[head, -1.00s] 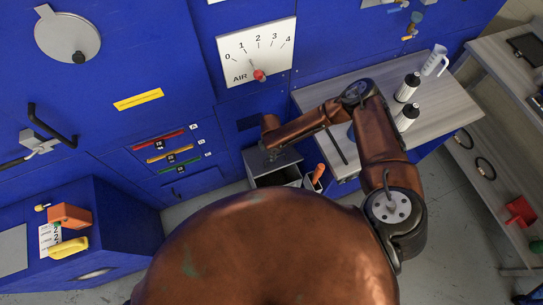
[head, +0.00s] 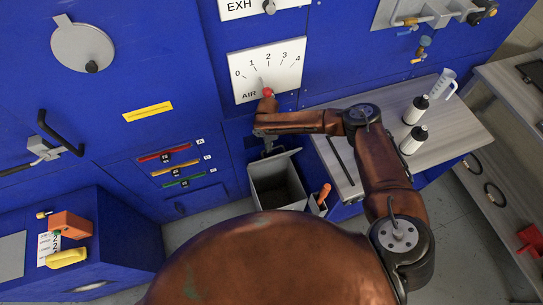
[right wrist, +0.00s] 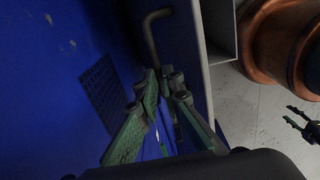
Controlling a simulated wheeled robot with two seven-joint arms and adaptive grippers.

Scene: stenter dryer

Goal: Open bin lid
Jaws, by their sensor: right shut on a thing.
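The grey bin (head: 254,192) stands on the floor against the blue machine. Its lid (head: 283,154) is tilted up at the machine side, and the dark inside shows. My right gripper (head: 266,143) is at the lid's back, partly hidden by my arm in the head view. In the right wrist view my right gripper (right wrist: 164,84) is closed around the end of a dark bent handle (right wrist: 150,32) beside the lid's pale panel (right wrist: 196,70). My left gripper (right wrist: 296,118) shows small at the right edge there, fingers apart and empty.
The blue machine front with the AIR dial (head: 266,70) rises close behind the bin. A grey worktop (head: 455,130) with bottles is at right. An orange-handled tool (head: 324,193) stands beside the bin. Floor shows at right.

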